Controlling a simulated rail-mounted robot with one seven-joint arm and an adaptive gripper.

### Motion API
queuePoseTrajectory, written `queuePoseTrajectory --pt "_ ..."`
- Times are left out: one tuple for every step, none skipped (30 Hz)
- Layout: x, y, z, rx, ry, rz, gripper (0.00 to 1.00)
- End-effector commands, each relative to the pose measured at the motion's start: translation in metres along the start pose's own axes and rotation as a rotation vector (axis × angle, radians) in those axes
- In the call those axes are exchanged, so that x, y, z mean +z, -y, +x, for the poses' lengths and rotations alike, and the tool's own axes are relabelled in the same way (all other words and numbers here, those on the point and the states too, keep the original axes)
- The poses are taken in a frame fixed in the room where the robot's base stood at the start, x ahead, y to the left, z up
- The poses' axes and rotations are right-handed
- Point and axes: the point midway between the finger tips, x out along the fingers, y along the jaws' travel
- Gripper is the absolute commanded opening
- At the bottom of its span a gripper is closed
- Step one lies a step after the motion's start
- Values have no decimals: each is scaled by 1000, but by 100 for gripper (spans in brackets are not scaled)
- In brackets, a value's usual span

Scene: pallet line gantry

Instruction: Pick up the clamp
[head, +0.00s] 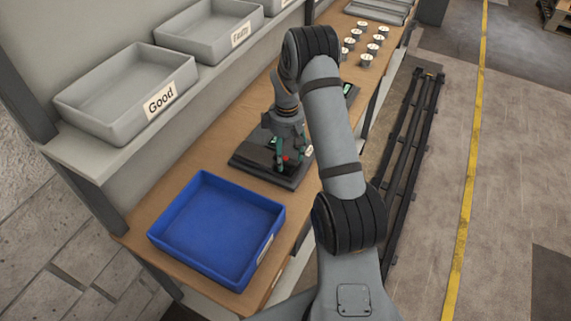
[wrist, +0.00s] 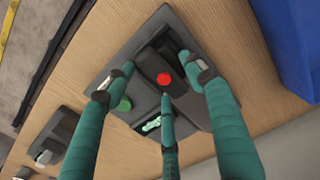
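The clamp appears to be the black block with a round red end (wrist: 164,78), lying on a dark station plate (wrist: 181,15) in the wrist view. My gripper (wrist: 160,85) has three green fingers, spread around the block and apart from each other. The gripper is open, and I cannot tell whether any finger touches the block. In the head view my gripper (head: 282,158) points down over the dark station plate (head: 250,166), with the red end showing between the fingers. Most of the block is hidden there.
A blue bin (head: 180,239) stands on the wooden bench in front of the plate. Grey trays marked Good (head: 82,108) and Faulty (head: 180,37) sit on the shelf at the left. Several small round parts (head: 366,60) stand farther along the bench. The plate carries a green button (wrist: 124,103).

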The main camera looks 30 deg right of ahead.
Motion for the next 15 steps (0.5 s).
queuePoseTrajectory --pt "0 0 0 1 0 -1 50" --pt "0 0 0 1 0 -1 48" --pt "0 0 0 1 0 -1 46" --pt "0 0 0 1 0 -1 44" --pt "0 0 0 1 0 -1 42" --pt "0 0 0 1 0 -1 40" --pt "0 0 0 1 0 -1 38" --pt "0 0 0 1 0 -1 36" --pt "0 0 0 1 0 -1 34" --pt "0 0 0 1 0 -1 32" --pt "0 0 0 1 0 -1 30" --pt "0 0 0 1 0 -1 28" --pt "0 0 0 1 0 -1 26" --pt "0 0 0 1 0 -1 24" --pt "0 0 0 1 0 -1 22"
